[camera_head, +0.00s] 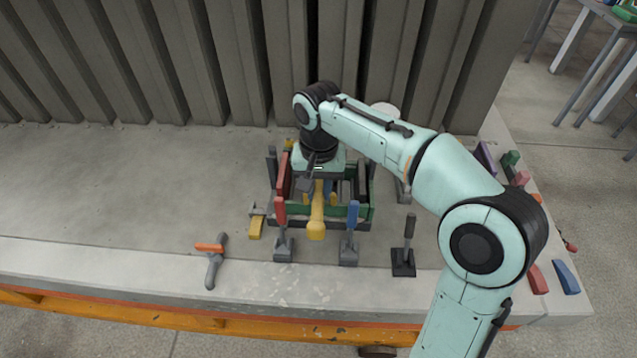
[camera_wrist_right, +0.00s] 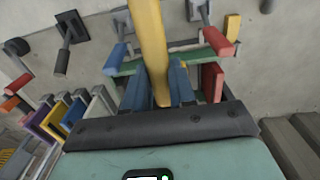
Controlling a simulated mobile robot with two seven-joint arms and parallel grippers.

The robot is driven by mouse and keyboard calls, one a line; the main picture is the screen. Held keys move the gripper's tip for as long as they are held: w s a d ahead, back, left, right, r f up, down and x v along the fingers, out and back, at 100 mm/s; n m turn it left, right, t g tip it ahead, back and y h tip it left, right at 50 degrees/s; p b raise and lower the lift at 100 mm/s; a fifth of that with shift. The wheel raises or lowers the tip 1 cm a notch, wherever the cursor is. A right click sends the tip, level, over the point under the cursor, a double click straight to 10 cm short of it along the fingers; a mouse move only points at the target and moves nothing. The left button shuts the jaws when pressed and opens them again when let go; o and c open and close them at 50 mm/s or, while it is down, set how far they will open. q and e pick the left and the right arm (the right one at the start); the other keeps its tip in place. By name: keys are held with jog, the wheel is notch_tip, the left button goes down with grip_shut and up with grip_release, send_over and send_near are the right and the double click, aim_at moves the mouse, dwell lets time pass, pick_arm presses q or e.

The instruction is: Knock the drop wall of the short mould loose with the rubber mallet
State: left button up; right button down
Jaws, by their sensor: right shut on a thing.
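The short mould stands on the grey table, with a green front wall (camera_head: 345,211) and a red left wall (camera_head: 283,176); which is the drop wall I cannot tell. My right gripper (camera_head: 318,186) is above the mould, shut on a yellow tool (camera_head: 316,222) that looks like the mallet. Its thick yellow end points toward the near edge, over the front wall; whether it touches the wall I cannot tell. In the right wrist view the yellow shaft (camera_wrist_right: 150,45) runs up from between the fingers (camera_wrist_right: 158,90), above the green wall (camera_wrist_right: 190,57). My left gripper is out of view.
Red (camera_head: 281,213), blue (camera_head: 352,216) and black-handled (camera_head: 409,228) levers stand upright along the near side of the mould. A grey tool with an orange bar (camera_head: 212,258) lies left. Coloured blocks (camera_head: 537,279) lie right. A ribbed grey wall (camera_head: 230,60) closes the back; the table's left is clear.

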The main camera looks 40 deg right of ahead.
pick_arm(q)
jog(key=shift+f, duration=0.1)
pick_arm(e)
jog(key=shift+w+f, duration=0.1)
jog(key=shift+w, duration=0.05)
jog(key=shift+f, duration=0.4)
pick_arm(q)
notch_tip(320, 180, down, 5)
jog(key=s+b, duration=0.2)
jog(key=b, duration=0.2)
pick_arm(e)
notch_tip(320, 180, down, 6)
notch_tip(320, 180, up, 6)
jog(key=p, duration=0.4)
jog(key=shift+r+p, duration=0.2)
jog(key=shift+p, duration=0.2)
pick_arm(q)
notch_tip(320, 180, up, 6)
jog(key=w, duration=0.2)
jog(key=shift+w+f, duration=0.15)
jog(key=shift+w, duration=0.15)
pick_arm(e)
jog(key=shift+f, duration=0.15)
